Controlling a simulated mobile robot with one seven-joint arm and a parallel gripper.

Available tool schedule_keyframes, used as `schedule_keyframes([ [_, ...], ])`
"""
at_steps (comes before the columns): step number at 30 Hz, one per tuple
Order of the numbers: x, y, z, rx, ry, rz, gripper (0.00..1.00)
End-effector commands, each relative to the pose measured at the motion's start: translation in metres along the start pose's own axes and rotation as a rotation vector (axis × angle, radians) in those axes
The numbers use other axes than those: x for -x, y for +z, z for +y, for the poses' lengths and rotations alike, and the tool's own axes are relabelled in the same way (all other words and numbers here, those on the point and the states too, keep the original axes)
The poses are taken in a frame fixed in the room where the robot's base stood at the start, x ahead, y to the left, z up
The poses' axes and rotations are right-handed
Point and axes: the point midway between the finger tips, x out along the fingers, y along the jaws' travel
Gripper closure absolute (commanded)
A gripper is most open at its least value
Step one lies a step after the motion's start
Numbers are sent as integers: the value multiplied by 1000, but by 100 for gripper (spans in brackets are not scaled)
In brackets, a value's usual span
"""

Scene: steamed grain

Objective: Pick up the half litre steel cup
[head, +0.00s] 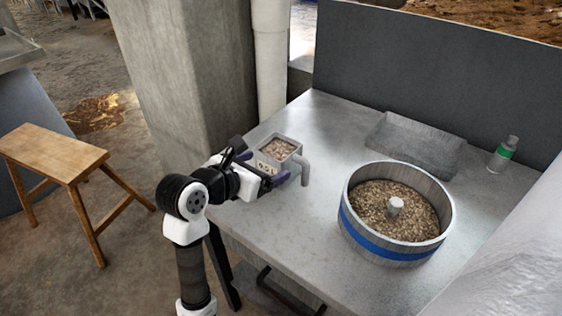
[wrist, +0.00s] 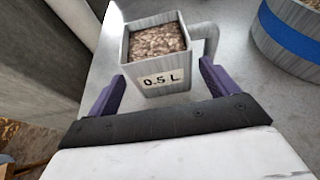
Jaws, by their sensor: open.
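The half litre steel cup (head: 280,148) is a square grey metal cup with a handle on its right side, standing on the steel table and filled with brown grain. In the wrist view the cup (wrist: 158,82) shows its "0.5 L" label facing me. My gripper (head: 272,177) is at the cup's near side. In the wrist view my gripper's purple fingers (wrist: 163,90) are open, one on each side of the cup's near face, with gaps showing. The cup's handle (wrist: 207,38) is beyond the right finger. The far ends of the cup's sides are partly hidden in the head view.
A round tub (head: 352,222) with a blue band holds grain and a pale knob, right of the cup. A concrete pillar (head: 180,70) and white pipe (head: 271,60) rise at the table's left.

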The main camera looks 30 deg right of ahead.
Motion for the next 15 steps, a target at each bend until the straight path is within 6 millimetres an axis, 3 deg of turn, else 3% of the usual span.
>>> schedule_keyframes([
  [5,-12,-1,0,3,-2,1,14],
  [15,-55,-6,0,1,0,1,14],
])
